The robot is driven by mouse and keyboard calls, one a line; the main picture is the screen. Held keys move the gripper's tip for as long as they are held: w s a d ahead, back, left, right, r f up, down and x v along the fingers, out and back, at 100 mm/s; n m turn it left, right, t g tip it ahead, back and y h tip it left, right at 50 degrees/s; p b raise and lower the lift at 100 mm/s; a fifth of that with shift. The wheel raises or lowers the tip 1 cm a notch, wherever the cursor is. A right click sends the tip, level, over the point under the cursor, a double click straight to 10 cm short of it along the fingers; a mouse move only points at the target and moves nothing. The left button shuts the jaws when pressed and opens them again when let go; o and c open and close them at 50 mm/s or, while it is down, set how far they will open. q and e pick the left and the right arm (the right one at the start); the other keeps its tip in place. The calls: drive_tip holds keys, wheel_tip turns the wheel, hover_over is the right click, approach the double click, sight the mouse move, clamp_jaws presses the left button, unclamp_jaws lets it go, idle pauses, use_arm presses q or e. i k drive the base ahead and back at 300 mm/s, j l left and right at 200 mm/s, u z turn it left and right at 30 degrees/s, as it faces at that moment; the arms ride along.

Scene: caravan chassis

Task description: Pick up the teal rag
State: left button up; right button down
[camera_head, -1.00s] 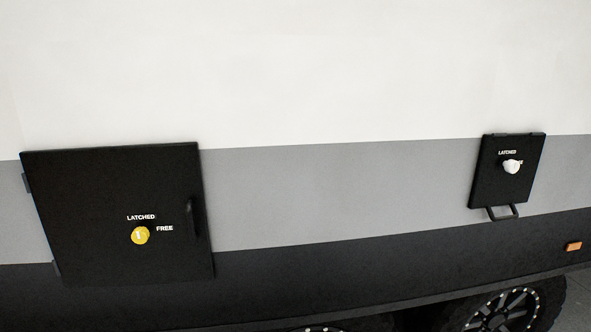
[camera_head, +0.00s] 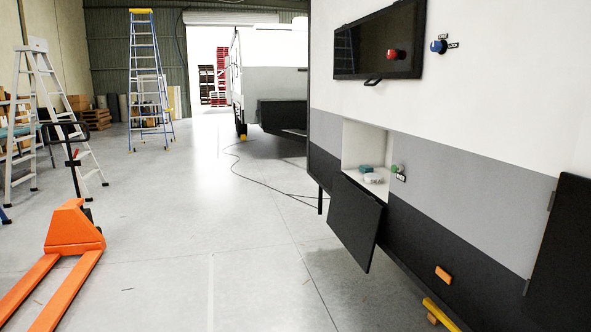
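A small teal object (camera_head: 366,168) lies inside the open compartment (camera_head: 352,147) in the caravan's side; it may be the teal rag, but it is too small to be sure. A pale grey or clear item (camera_head: 373,179) lies in front of it on the compartment floor. Another teal patch (camera_head: 14,131) shows by the ladder at the far left; I cannot tell what it is. Neither of my grippers is in view.
The compartment's black door (camera_head: 358,222) hangs down open. An orange pallet jack (camera_head: 72,230) stands at the left, near a grey ladder (camera_head: 58,100). A blue ladder (camera_head: 148,85) stands farther back. A cable (camera_head: 260,183) crosses otherwise clear floor between jack and caravan.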

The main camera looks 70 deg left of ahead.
sight(364, 169)
drive_tip(key=u, duration=1.75)
